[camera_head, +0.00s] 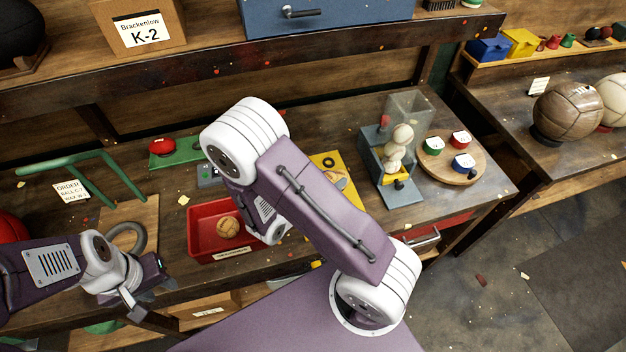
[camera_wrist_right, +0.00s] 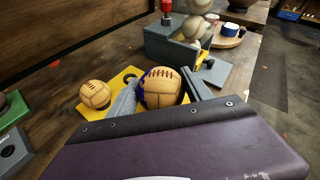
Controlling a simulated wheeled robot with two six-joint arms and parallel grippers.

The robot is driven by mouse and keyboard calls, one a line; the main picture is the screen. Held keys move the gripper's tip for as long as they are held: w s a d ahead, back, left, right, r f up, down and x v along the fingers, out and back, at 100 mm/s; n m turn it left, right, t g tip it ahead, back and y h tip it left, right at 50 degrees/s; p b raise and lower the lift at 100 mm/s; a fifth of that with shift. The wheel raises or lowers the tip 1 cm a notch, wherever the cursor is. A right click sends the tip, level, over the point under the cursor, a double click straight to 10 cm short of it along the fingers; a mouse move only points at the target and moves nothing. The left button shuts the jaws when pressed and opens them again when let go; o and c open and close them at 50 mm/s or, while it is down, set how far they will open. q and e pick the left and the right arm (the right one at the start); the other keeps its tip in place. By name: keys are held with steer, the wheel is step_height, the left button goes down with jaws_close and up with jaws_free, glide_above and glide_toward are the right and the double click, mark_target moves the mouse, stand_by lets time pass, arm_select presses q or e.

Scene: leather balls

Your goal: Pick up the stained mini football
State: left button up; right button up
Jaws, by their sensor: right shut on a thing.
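The stained mini football (camera_wrist_right: 162,88) is a tan laced ball with a dark blue-purple stain on its left side. In the right wrist view it sits between the two grey fingers of my right gripper (camera_wrist_right: 162,95), which is shut on it. In the head view my right arm hides that gripper. A second tan mini football (camera_wrist_right: 95,94) is to the left, over the yellow board (camera_wrist_right: 82,113). My left gripper (camera_head: 150,287) is at the lower left in the head view, away from the balls; its finger opening is unclear.
A red tray (camera_head: 203,245) holds a tan ball (camera_head: 228,226). A grey device (camera_head: 400,188) with stacked pale balls and a round wooden board (camera_head: 432,172) with coloured tins stand to the right. A green frame (camera_head: 62,163) is at the left.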

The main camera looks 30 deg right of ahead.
steer(key=s+r, duration=0.1)
steer(key=s+d+r+p, duration=0.1)
steer(key=shift+s+d+r, duration=0.1)
steer(key=shift+s+r, duration=0.15)
steer(key=shift+s, duration=0.15)
steer(key=s+p, duration=0.1)
steer(key=p, duration=0.2)
steer(key=s+d+p, duration=0.1)
steer(key=p, duration=0.3)
steer(key=shift+r, duration=0.3)
